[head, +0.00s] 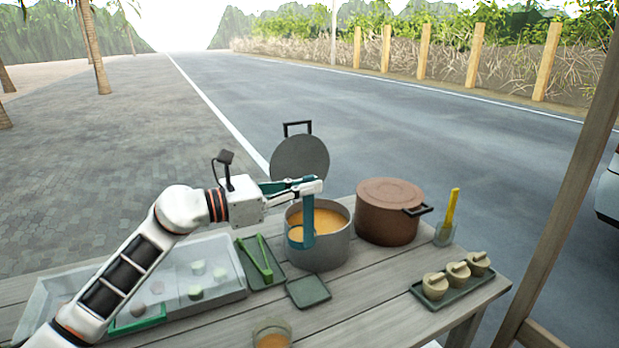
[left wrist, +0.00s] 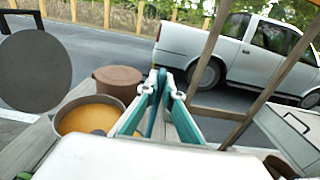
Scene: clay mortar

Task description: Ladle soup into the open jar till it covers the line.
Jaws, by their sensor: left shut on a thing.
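My left gripper (head: 312,187) is shut on a teal ladle (head: 308,222), held with its handle upright at the grey pot (head: 328,256). The wrist view shows the gripper's fingers (left wrist: 163,98) closed on it. The pot is open and holds orange soup (head: 328,218), also seen in the wrist view (left wrist: 88,119). The ladle's lower end overlaps the pot's near left rim; I cannot tell whether its bowl touches the soup. A clear jar (head: 272,333) with orange content stands at the table's front, cut by the picture edge; its line is not discernible. My right gripper is out of view.
The grey lid (head: 300,158) stands upright behind the pot. A brown lidded pot (head: 388,208) is to its right, beside a glass (head: 445,236) holding a yellow utensil. A tray (head: 462,290) holds three small pots. Green tongs (head: 262,258) and a basin (head: 218,247) are left.

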